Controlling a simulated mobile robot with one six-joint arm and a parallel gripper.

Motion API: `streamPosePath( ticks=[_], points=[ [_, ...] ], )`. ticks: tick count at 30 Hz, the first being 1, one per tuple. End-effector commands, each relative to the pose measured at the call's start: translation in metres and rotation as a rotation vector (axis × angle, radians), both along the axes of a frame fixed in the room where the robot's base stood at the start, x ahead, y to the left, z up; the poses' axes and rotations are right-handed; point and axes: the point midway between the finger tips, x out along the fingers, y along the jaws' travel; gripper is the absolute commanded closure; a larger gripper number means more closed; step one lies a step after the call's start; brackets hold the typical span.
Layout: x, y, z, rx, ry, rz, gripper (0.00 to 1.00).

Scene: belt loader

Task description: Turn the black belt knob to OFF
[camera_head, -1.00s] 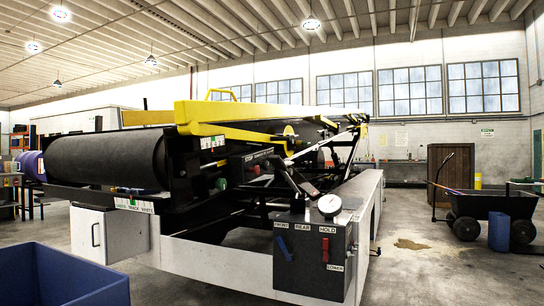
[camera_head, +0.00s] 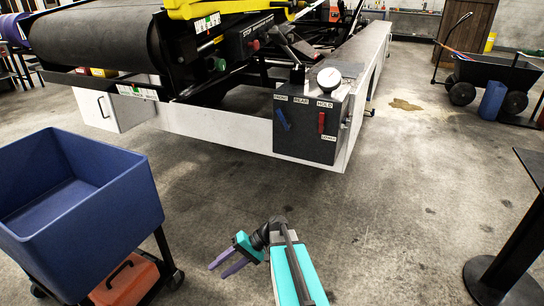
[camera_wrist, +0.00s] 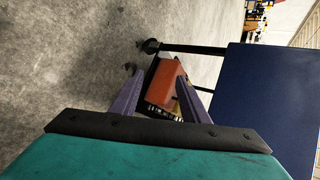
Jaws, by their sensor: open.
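The belt loader's upper control panel (camera_head: 252,36), with a STOP label, a red button (camera_head: 253,46) and a green button (camera_head: 216,64) near it, sits under the yellow rail in the head view. A black belt knob cannot be told apart from the dark panel there. My gripper (camera_head: 218,270) is low in the front, well short of the loader, its two purple fingers apart and empty. In the wrist view my gripper (camera_wrist: 160,76) points toward the floor and an orange case (camera_wrist: 162,88), not the panel.
A dark lever box (camera_head: 308,130) with blue and red levers and a gauge (camera_head: 329,78) stands at the loader's near corner. A blue bin cart (camera_head: 100,200) is at left, a dark stand (camera_head: 500,265) at right. The floor between is clear.

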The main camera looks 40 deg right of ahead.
Motion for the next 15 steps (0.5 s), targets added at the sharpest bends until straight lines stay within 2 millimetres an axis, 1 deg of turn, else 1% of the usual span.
streamPosePath(
  ticks=[1, 8, 9, 11, 15],
  points=[
    [0.006, -0.014, 0.025, -0.004, -0.022, -0.019, 0.59],
    [0.025, -0.069, 0.094, -0.017, -0.119, -0.095, 0.59],
    [0.028, -0.079, 0.106, -0.02, -0.136, -0.108, 0.59],
    [0.031, -0.094, 0.125, -0.026, -0.16, -0.128, 0.59],
    [0.038, -0.129, 0.169, -0.04, -0.218, -0.174, 0.59]
  ],
)
